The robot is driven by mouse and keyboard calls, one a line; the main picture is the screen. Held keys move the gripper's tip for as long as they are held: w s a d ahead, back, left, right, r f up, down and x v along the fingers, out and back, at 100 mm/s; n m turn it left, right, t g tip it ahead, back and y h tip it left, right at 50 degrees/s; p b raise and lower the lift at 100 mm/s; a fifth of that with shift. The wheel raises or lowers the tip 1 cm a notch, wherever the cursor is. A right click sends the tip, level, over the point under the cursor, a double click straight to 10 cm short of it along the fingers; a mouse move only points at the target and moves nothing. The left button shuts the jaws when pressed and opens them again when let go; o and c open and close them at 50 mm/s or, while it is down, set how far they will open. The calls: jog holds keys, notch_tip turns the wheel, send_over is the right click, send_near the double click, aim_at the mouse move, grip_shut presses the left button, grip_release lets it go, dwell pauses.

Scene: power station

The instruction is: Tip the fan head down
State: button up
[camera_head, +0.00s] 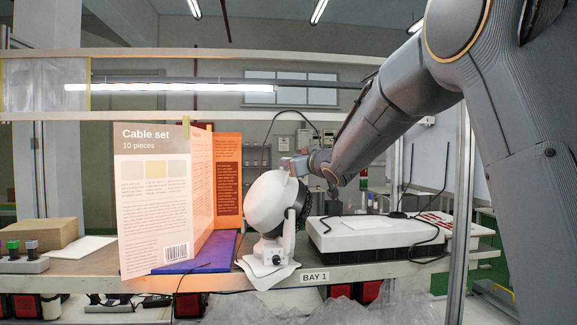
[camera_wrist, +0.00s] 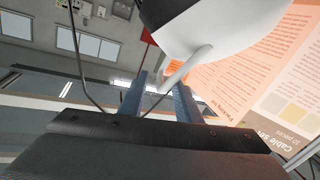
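The white fan (camera_head: 275,205) stands on the bench, its round head on a short stand with a dark knob on the base. The head's rounded face is turned toward the left of the head view. My gripper (camera_head: 293,166) is at the top of the fan head, partly hidden by the arm and small in that view. In the wrist view, my gripper's two blue fingers (camera_wrist: 161,82) are apart. A thin white curved bar (camera_wrist: 188,66) from the white fan head (camera_wrist: 210,22) reaches between or just above them. I cannot tell whether the fingers touch it.
An open "Cable set" card (camera_head: 155,205) stands left of the fan, over a blue folder (camera_head: 215,252). A white-topped box (camera_head: 350,232) with a dark cable lies close on the right. A cardboard box (camera_head: 42,233) is at far left. A metal post (camera_head: 459,210) rises at right.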

jog(key=shift+b+v, duration=0.65)
jog(key=shift+v, duration=1.8)
jog(key=shift+f, duration=0.1)
